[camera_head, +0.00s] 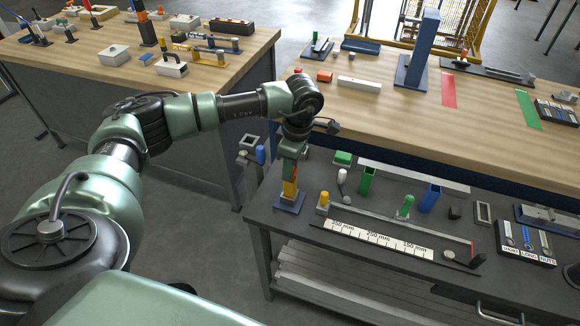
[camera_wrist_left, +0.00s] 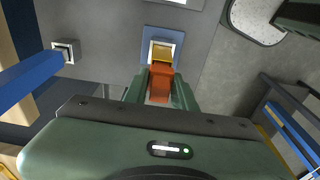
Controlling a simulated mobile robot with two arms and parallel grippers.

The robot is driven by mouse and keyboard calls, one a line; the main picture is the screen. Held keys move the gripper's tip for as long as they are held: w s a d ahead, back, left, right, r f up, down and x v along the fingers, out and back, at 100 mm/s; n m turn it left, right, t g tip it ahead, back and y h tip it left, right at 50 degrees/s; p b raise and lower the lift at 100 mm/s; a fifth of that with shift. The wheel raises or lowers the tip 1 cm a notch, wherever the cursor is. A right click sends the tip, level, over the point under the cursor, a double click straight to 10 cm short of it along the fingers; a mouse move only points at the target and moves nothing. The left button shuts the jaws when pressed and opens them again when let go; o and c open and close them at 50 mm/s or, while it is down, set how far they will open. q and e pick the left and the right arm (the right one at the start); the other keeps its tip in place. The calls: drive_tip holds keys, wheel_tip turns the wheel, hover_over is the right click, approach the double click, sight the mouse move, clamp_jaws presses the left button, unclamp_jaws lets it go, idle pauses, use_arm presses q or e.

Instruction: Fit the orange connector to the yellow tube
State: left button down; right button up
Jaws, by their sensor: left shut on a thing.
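The yellow tube (camera_head: 289,188) stands upright on a blue base (camera_head: 288,202) at the left front of the dark bench. My left gripper (camera_head: 291,174) points down right above it. In the left wrist view the gripper (camera_wrist_left: 160,92) is shut on the orange connector (camera_wrist_left: 159,83), which sits between its fingers. The connector's lower end meets the yellow tube (camera_wrist_left: 161,54) in that view. I cannot tell whether it touches the tube or sits around it. The fingers hide most of the connector in the head view. My right gripper is not in view.
Behind stand a green holder (camera_head: 367,182) and a blue holder (camera_head: 430,197).

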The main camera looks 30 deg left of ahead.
use_arm(q)
drive_tip(key=shift+f+b, duration=0.55)
drive_tip(key=shift+f, duration=0.15)
drive_tip(key=c, duration=1.1)
unclamp_jaws()
drive_tip(key=shift+o, duration=0.2)
drive_tip(key=o, duration=0.6)
drive_tip(key=shift+c, duration=0.2)
drive_tip(key=shift+r, duration=0.2)
drive_tip(key=shift+r+p, duration=1.95)
drive_tip(key=shift+r, duration=1.45)
